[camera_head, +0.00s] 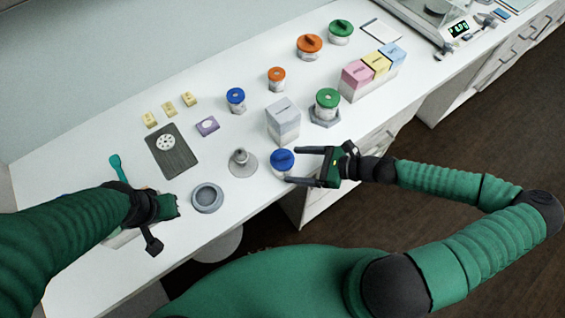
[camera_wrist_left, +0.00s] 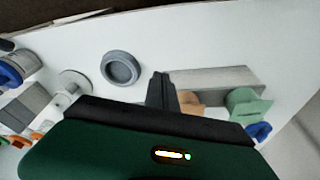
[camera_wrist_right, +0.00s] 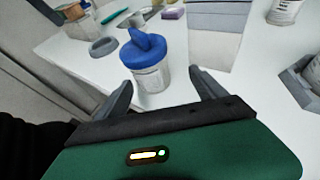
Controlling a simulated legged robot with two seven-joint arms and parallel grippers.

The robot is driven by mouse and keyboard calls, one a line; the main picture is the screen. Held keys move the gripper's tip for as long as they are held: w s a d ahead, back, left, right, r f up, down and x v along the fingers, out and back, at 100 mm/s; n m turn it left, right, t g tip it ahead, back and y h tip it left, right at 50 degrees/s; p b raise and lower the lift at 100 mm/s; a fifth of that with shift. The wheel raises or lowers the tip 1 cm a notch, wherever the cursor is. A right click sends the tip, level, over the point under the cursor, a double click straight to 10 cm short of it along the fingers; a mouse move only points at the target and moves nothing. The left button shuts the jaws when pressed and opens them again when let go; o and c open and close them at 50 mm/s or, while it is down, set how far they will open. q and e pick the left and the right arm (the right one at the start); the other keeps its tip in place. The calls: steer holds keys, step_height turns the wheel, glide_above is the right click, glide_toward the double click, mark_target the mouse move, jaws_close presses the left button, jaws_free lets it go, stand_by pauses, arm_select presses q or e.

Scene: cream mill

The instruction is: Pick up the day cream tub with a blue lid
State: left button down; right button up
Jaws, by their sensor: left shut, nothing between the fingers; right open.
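A white tub with a knobbed blue lid (camera_head: 282,162) stands upright near the front edge of the table. It also shows in the right wrist view (camera_wrist_right: 150,70); its label is too small to read. My right gripper (camera_head: 296,166) is open, with its fingertips on either side of the tub's near side, not closed on it. A smaller blue-lidded jar (camera_head: 236,100) stands farther back. My left gripper (camera_head: 153,245) is shut and empty over the table's left end; its closed fingers show in the left wrist view (camera_wrist_left: 161,88).
A grey-white box (camera_head: 283,124) stands just behind the tub. A green-lidded tub (camera_head: 327,104) sits on a grey stand to its right. A metal cone piece (camera_head: 241,163) and a round grey dish (camera_head: 207,198) are to the left. Orange-lidded jars (camera_head: 277,79) stand behind.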

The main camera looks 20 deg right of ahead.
mark_target(283, 166)
steer(key=a, duration=0.2)
steer(key=w+a+f, duration=0.1)
steer(key=a, duration=0.1)
steer(key=shift+p, duration=0.35)
steer(key=shift+w+a+f, duration=0.1)
steer(key=shift+a, duration=0.2)
steer(key=shift+w+f, duration=0.15)
steer(key=shift+w, duration=0.05)
steer(key=shift+s+d, duration=0.1)
steer(key=shift+s, duration=0.05)
steer(key=c, duration=0.9)
jaws_close()
arm_select(q)
steer(key=shift+s+a+r, duration=0.1)
steer(key=shift+s+r, duration=0.15)
steer(key=shift+r, duration=0.2)
